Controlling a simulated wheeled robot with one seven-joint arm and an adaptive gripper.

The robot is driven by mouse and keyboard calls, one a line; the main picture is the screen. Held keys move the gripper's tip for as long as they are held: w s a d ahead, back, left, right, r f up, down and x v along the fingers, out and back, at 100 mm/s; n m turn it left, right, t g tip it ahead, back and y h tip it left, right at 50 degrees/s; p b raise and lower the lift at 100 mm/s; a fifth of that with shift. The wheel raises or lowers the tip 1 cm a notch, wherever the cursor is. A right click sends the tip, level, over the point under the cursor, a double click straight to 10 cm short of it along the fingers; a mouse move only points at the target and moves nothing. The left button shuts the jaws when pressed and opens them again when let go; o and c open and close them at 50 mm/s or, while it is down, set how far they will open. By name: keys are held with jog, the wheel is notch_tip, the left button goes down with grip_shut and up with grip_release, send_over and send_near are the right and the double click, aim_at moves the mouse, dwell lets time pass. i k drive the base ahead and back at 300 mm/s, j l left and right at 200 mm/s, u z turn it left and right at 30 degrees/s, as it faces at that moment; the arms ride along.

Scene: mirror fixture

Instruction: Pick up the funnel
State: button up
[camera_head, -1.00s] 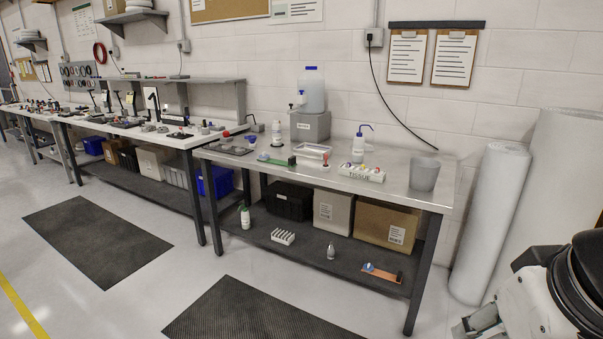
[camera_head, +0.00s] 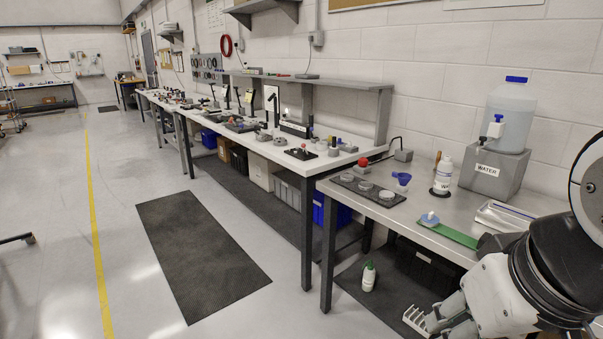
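A small blue funnel (camera_head: 402,180) is on the grey metal bench, near its far left end, between a dark tray with round pieces and a white bottle. It is small in the head view, and its exact pose is hard to make out. My gripper (camera_head: 440,319) is at the lower right, low in front of the bench and well away from the funnel. Its two grey fingers look apart, and I see nothing held between them. My arm hides part of the bench's right side.
The dark tray (camera_head: 367,193), white bottle (camera_head: 442,176), red knob (camera_head: 363,162) and green strip (camera_head: 447,232) stand near the funnel. A water jug (camera_head: 508,112) sits on a grey block.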

aim_at(401, 181)
jog(key=i+u, duration=0.3)
jog(key=i, duration=0.35)
jog(key=i+u, duration=0.3)
jog(key=i, duration=0.35)
jog(key=i+z, duration=0.5)
jog(key=i, duration=0.2)
jog(key=i+l+z, duration=0.1)
jog(key=i+z, duration=0.45)
jog(key=z, duration=0.2)
jog(key=i+z, duration=0.4)
jog(key=k+j, duration=0.05)
jog(key=k, duration=0.05)
